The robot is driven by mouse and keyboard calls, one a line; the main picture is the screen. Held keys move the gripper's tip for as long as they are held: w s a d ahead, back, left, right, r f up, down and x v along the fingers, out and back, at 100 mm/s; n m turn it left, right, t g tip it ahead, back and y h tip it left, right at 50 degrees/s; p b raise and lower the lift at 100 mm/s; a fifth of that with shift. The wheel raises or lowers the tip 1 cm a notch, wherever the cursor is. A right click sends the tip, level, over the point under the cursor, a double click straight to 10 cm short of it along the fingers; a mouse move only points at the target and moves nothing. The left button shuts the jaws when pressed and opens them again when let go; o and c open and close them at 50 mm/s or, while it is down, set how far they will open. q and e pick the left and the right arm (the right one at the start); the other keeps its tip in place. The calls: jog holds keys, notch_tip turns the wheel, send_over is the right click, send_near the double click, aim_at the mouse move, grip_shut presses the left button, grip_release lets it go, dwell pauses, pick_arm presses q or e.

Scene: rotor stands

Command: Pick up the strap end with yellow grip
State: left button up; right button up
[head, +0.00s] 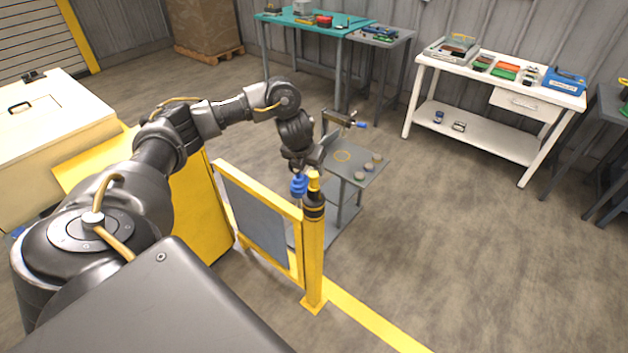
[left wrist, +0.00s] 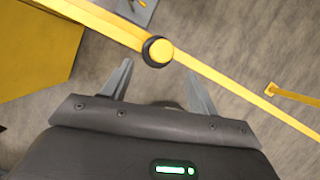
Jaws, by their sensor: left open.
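A yellow grip (head: 314,183) stands upright on top of a yellow post, above a black collar (head: 314,205). I take it for the strap end with yellow grip. In the left wrist view a round yellow top in a black ring (left wrist: 158,51) lies just beyond the fingertips, between their lines. My left gripper (head: 310,164) is above the grip; it also shows in the left wrist view (left wrist: 160,74), with fingers apart and nothing between them. A blue grip-like piece (head: 299,186) is just left of the post. My right gripper is in neither view.
A yellow-framed barrier panel (head: 255,228) adjoins the post (head: 313,255). Behind it a grey stand (head: 372,172) carries small round parts. A white bench (head: 470,139) and a teal table (head: 285,20) stand farther back.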

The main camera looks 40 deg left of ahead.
aim_at(312, 176)
pick_arm(q)
jog(key=b+x, duration=0.1)
jog(key=x, duration=0.1)
jog(key=b+x, duration=0.1)
jog(key=x, duration=0.1)
jog(key=shift+d+f, duration=0.15)
jog(key=shift+f, duration=0.15)
jog(key=shift+w+f, duration=0.25)
jog(key=shift+f, duration=0.05)
jog(key=shift+w+f, duration=0.15)
jog(key=shift+f, duration=0.05)
jog(key=shift+x, duration=2.55)
jog(key=shift+r, duration=0.1)
jog(key=shift+c, duration=0.2)
jog(key=c, duration=1.1)
